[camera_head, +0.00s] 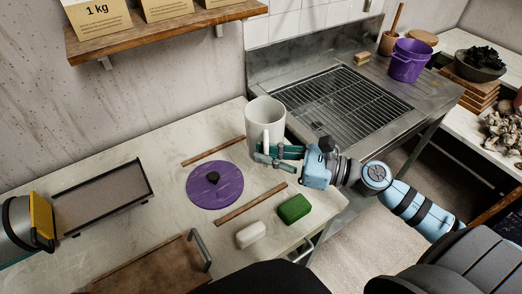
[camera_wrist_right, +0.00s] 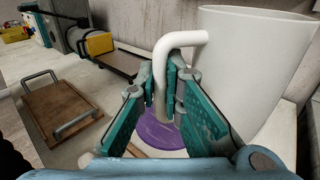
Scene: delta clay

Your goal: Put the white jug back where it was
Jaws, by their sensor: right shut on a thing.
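The white jug (camera_head: 262,110) is upright at the back right of the pale worktop, beside the metal sink unit. It also shows large at the right of the right wrist view (camera_wrist_right: 245,70). My right gripper (camera_head: 265,155) reaches in from the right and is shut on the jug's handle. In the right wrist view the handle (camera_wrist_right: 178,42) runs down between the two teal fingers (camera_wrist_right: 170,85). The fingers hide the handle's lower part. I cannot tell whether the jug's base touches the worktop. My left gripper is not in view.
A purple disc (camera_head: 225,190) with a dark knob lies left of the jug, between two wooden strips (camera_head: 212,151) (camera_head: 250,204). Green (camera_head: 294,208) and white (camera_head: 250,235) blocks lie in front. A shallow tray (camera_head: 150,186) and a handled board (camera_head: 150,268) are left. A shelf (camera_head: 165,32) overhangs the back.

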